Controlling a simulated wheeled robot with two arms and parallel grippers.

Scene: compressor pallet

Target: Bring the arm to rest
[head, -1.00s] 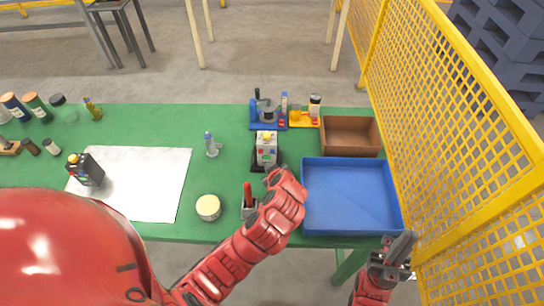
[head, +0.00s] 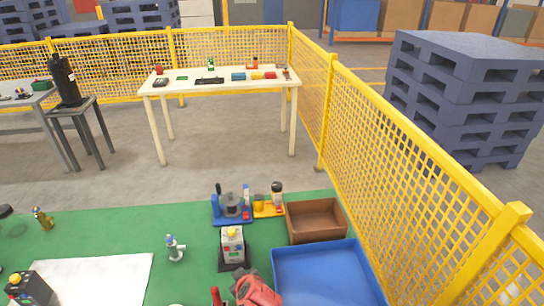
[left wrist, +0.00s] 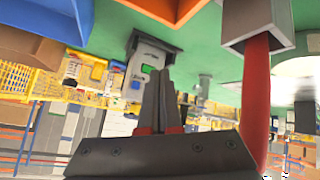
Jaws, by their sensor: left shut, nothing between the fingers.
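My left gripper (left wrist: 160,100) shows in the left wrist view with its two dark fingers together and nothing between them. In the head view only part of my red left arm shows at the bottom edge, and its fingertips are not clear. It is over the green table (head: 130,222), close to the grey device with coloured buttons and a yellow top (head: 232,246). That device also shows beyond the fingers in the left wrist view (left wrist: 147,70). A grey holder (left wrist: 255,25) with a red shaft is right of the fingers there. My right gripper is out of view.
A blue tray (head: 285,275) and a brown box (head: 318,222) lie on the table's right side, beside the yellow mesh fence (head: 420,165). Blue and orange fixtures (head: 232,207) stand behind the device. A white table (head: 200,88) stands beyond open floor.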

